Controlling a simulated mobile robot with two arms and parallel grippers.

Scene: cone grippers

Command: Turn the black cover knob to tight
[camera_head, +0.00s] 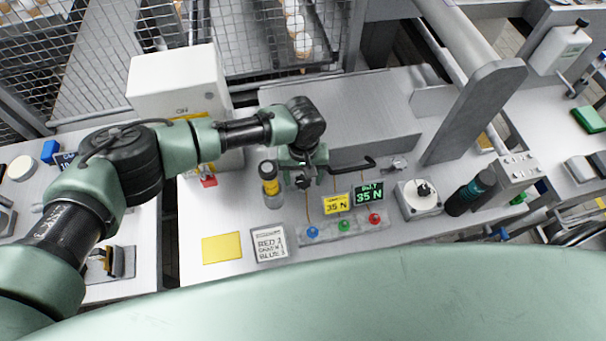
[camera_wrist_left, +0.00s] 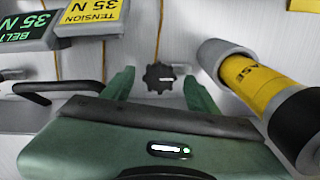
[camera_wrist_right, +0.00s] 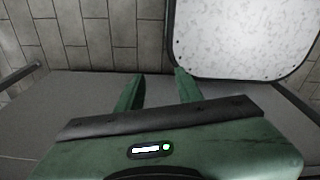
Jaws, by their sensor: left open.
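The black lobed cover knob (camera_wrist_left: 158,77) shows in the left wrist view, with a short white mark on its face pointing right in that picture. My left gripper (camera_wrist_left: 160,88) is open, with one finger on each side of the knob and a visible gap on both sides. In the head view the left gripper (camera_head: 304,174) reaches down to the panel and largely hides the knob. My right gripper (camera_wrist_right: 158,80) is open and empty in the right wrist view. It does not show in the head view.
A yellow-banded grease cylinder (camera_head: 270,185) stands close beside the left gripper; it also shows in the left wrist view (camera_wrist_left: 245,80). A black curved handle (camera_head: 354,166) and the tension (camera_head: 336,204) and belt (camera_head: 369,193) displays lie to the right. A round dial (camera_head: 418,199) is farther right.

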